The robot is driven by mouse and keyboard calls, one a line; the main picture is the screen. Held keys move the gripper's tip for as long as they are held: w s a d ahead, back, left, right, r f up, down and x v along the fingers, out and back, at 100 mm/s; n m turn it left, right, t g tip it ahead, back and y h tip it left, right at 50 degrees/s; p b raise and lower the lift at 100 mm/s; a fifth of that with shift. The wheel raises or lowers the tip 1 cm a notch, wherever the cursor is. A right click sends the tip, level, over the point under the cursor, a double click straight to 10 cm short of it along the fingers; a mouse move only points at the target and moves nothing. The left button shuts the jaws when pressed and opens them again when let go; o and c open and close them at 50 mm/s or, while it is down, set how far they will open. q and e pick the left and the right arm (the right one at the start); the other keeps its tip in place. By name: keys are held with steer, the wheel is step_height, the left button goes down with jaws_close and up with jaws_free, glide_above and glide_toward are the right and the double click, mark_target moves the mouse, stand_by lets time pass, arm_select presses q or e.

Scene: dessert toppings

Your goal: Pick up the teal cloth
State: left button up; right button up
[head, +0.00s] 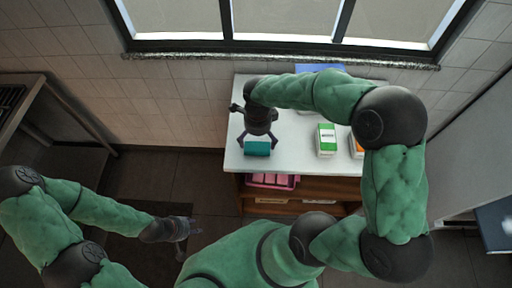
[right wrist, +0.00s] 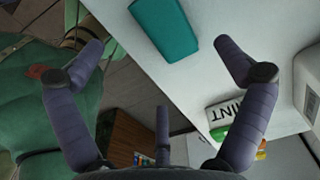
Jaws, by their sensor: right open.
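The teal cloth (head: 257,148) is a small folded block lying near the front left edge of the white table (head: 290,155). My right gripper (head: 257,142) is over it in the head view, fingers spread. In the right wrist view the cloth (right wrist: 166,29) lies on the white top beyond my open fingers (right wrist: 160,55), and nothing is between them. Whether a finger touches the cloth I cannot tell. My left gripper (head: 188,228) hangs low at the left, away from the table; its finger state is unclear.
A green and white carton (head: 326,139), marked MINT in the right wrist view (right wrist: 228,112), stands right of the cloth. An orange and white carton (head: 356,146) is partly hidden by my arm. A pink bin (head: 272,181) sits on the shelf below. A blue item (head: 320,68) lies at the back.

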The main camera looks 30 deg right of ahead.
mark_target(257, 150)
steer(key=shift+w+f+b, duration=0.1)
steer(key=shift+f+b, duration=0.7)
steer(key=shift+f, duration=2.8)
steer(key=shift+a, duration=0.1)
steer(key=c, duration=1.1)
